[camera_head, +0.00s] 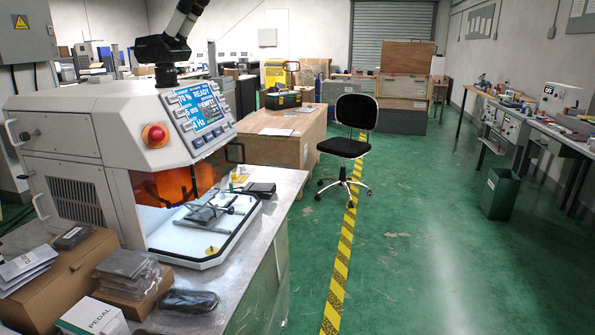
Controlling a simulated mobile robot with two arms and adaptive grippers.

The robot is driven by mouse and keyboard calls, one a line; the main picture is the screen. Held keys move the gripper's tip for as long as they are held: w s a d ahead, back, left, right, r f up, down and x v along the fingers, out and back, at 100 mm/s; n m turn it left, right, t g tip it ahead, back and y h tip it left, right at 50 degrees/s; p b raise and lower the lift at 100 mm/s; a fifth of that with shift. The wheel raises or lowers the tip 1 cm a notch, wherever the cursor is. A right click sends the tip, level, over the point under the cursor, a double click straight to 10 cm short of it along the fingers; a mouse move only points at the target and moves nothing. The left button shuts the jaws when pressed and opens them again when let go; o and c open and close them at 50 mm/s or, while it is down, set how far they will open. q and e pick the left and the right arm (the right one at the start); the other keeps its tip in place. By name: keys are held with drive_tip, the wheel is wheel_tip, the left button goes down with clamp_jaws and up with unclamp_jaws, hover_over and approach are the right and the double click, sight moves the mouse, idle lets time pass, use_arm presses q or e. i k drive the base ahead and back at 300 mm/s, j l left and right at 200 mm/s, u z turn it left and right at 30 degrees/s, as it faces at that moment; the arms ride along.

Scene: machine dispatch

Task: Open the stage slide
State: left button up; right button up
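A white bench-top machine (75,125) stands on a metal-topped bench at the left. Its tilted panel has a blue screen (203,108) with "READY" on it, and a red round button (155,135) sits on the front. An orange see-through shield (172,184) covers the opening below. A white stage plate with a dark edge (185,240) lies at the foot of the opening and reaches out in front of the shield. A grey metal fixture (207,211) sits on it. How far the slide is drawn out I cannot tell. Neither of my grippers is in view.
Cardboard boxes (50,280), bagged parts (128,270) and a white "PEDAL" box (92,318) crowd the bench's front left. A dark pedal (260,188) lies right of the stage. A black chair (352,140) stands beyond.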

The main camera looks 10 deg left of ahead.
sight(205, 217)
drive_tip(key=i+l+u, duration=1.3)
drive_tip(key=l, duration=0.15)
